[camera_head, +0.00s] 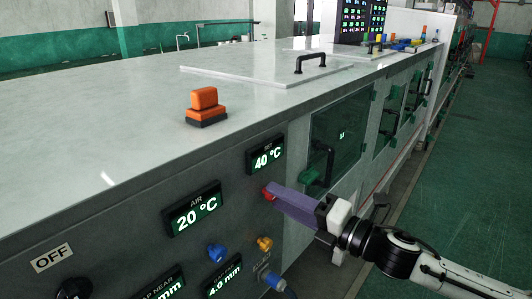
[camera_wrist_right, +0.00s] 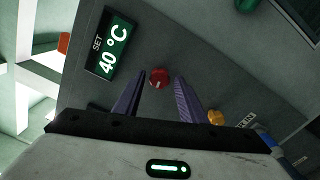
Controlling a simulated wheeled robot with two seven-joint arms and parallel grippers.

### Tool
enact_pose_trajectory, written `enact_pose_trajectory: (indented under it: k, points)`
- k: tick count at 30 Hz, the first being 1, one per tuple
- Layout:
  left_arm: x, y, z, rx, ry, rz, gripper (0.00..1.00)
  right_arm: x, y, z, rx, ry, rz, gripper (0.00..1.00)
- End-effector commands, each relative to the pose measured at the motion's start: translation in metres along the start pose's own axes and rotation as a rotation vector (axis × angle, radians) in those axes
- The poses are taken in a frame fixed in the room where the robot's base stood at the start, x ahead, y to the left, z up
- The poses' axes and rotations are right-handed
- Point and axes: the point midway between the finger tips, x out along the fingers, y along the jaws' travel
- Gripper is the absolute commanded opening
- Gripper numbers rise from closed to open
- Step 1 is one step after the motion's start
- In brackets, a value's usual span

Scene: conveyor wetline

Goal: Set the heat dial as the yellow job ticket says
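The red dial (camera_head: 268,194) sits on the grey front panel below the SET display (camera_head: 265,155), which reads 40 °C. In the right wrist view the red dial (camera_wrist_right: 158,77) shows a pale pointer mark. My right gripper (camera_head: 277,194) has its purple fingers at the dial. In the wrist view the right gripper (camera_wrist_right: 159,80) is open, with a gap on each side of the dial; I cannot tell how far the tips reach around it. The SET display (camera_wrist_right: 112,45) also shows 40 °C there. I see no yellow job ticket. My left gripper is not in view.
An AIR display (camera_head: 194,208) reads 20 °C. A blue knob (camera_head: 217,252) and a yellow knob (camera_head: 265,243) are lower on the panel. An orange block (camera_head: 205,105) stands on the machine top. A glass door (camera_head: 338,140) is right of the SET display. Green floor (camera_head: 460,210) lies open at right.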

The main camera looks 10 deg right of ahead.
Motion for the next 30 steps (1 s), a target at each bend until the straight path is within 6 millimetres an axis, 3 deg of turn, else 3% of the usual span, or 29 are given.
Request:
enact_pose_trajectory:
  k: [18, 30]
  points:
    - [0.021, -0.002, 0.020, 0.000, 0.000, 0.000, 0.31, -0.056, -0.003, -0.001, 0.000, -0.001, -0.001, 0.38]
    - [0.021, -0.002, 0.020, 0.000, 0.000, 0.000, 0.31, -0.060, 0.000, 0.000, 0.006, -0.001, 0.000, 0.38]
